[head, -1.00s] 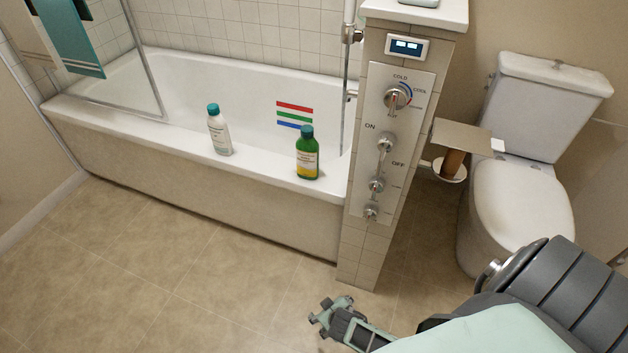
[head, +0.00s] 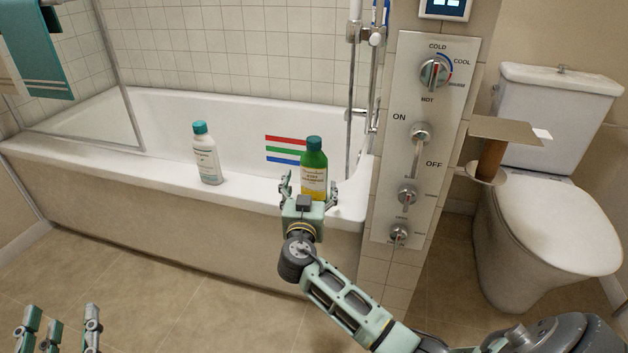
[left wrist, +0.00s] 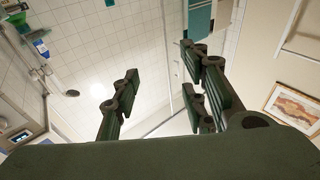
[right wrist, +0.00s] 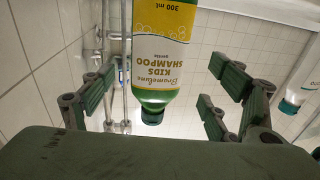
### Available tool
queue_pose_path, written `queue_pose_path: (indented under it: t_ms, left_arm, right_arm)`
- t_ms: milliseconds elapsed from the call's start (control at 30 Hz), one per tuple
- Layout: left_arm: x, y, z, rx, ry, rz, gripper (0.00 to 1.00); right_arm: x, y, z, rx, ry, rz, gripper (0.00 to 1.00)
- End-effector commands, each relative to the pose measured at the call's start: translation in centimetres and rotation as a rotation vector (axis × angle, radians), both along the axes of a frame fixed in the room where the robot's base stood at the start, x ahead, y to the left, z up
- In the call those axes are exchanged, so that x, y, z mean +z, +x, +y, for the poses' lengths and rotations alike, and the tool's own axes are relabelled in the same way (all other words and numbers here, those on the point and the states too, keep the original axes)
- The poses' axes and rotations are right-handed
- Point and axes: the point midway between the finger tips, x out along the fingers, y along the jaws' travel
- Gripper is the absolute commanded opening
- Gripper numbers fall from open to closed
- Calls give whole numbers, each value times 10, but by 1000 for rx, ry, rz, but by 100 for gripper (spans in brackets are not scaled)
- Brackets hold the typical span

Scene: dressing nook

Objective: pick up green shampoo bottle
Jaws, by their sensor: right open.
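The green shampoo bottle (head: 314,170) with a yellow label stands upright on the tub's front rim in the head view. My right gripper (head: 308,190) is open just in front of it, and its fingers reach to either side of the bottle's lower part. In the right wrist view the bottle (right wrist: 160,60) appears upside down between the open fingers (right wrist: 160,95), with no clear contact. My left gripper (head: 58,325) is at the lower left of the head view, away from the bottle. Its fingers (left wrist: 160,95) are spread and empty in the left wrist view.
A white bottle with a teal cap (head: 207,158) stands on the rim left of the green one. The bathtub rim (head: 110,160) is otherwise clear there. A tiled pillar with a shower control panel (head: 425,140) stands close at the right, with a toilet (head: 550,190) beyond.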

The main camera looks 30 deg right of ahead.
Motion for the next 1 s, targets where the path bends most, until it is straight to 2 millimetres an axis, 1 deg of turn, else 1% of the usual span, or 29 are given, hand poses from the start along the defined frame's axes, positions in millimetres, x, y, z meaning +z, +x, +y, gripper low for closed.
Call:
queue_pose_path:
  t_ms: [167,300,433,567,767,1000]
  left_arm:
    - [15,-3,-2,-5,-22,-78,40]
    - [34,-9,-3,-11,-49,-179,40]
    - [48,-15,-3,-15,-69,-252,40]
    - [54,-18,-3,-17,-78,-283,40]
    - [55,-18,-3,-17,-78,-285,40]
    - [55,-18,-3,-17,-78,-284,40]
  right_arm:
    - [-3,14,-14,-1,-2,3,80]
    - [-6,28,-27,-1,-1,2,80]
    - [-7,40,-37,0,-1,5,80]
    - [-7,45,-41,0,2,5,80]
    - [-7,45,-41,1,2,5,80]
    - [-7,45,-41,1,2,5,59]
